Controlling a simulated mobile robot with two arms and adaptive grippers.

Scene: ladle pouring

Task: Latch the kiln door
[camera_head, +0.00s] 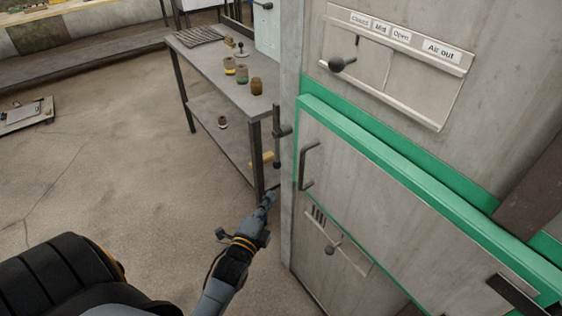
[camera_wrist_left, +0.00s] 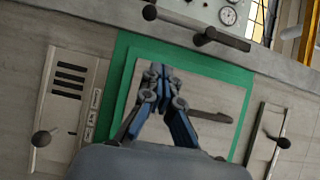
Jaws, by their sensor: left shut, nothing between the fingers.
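The kiln door (camera_head: 365,185) is a grey panel edged in green on the kiln front and looks shut or nearly so. A dark bar handle (camera_head: 305,166) is on its left side; it also shows in the left wrist view (camera_wrist_left: 212,116). A dark latch lever (camera_head: 277,137) is on the kiln's edge left of the door, hanging down. In the left wrist view the latch (camera_wrist_left: 205,37) lies beyond the fingers. I cannot tell whether it engages the door. My left gripper (camera_head: 269,197) is shut and empty, below the latch and apart from it. My right gripper is not in view.
An air-out slider panel (camera_head: 395,65) with a knob is above the door, and a lower slider knob (camera_head: 333,248) is below it. A grey workbench (camera_head: 205,62) with small jars stands left of the kiln. The floor (camera_head: 130,150) at left is mostly clear.

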